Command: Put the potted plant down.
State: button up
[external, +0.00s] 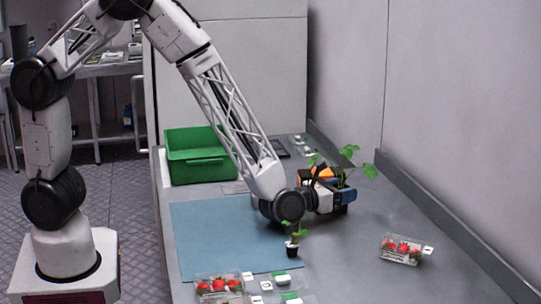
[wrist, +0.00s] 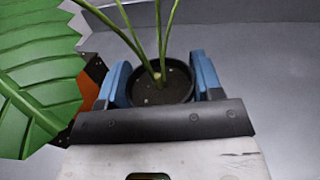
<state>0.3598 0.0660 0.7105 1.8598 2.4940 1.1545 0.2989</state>
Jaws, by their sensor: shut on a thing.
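The potted plant has a dark round pot of soil and several green stems; its pot (wrist: 152,92) sits between the two blue fingers of my gripper (wrist: 163,76) in the wrist view. A large leaf (wrist: 38,85) fills the left of that view. In the external view, my gripper (external: 333,195) is low over the grey table, right of the blue mat, with the plant's leaves (external: 369,171) rising behind it. My gripper is shut on the pot. The gripper hides the pot there, so I cannot tell whether it touches the table.
A smaller plant in a black pot (external: 292,250) stands by the right edge of the blue mat (external: 215,235). A green crate (external: 198,172) stands behind. Berry boxes (external: 402,250) lie at right and in front (external: 218,287). The table's right middle has free room.

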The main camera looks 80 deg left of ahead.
jog(key=shift+f, duration=0.2)
jog(key=o, duration=1)
jog(key=shift+c, duration=0.2)
jog(key=shift+r, duration=0.15)
jog(key=v, duration=1.2)
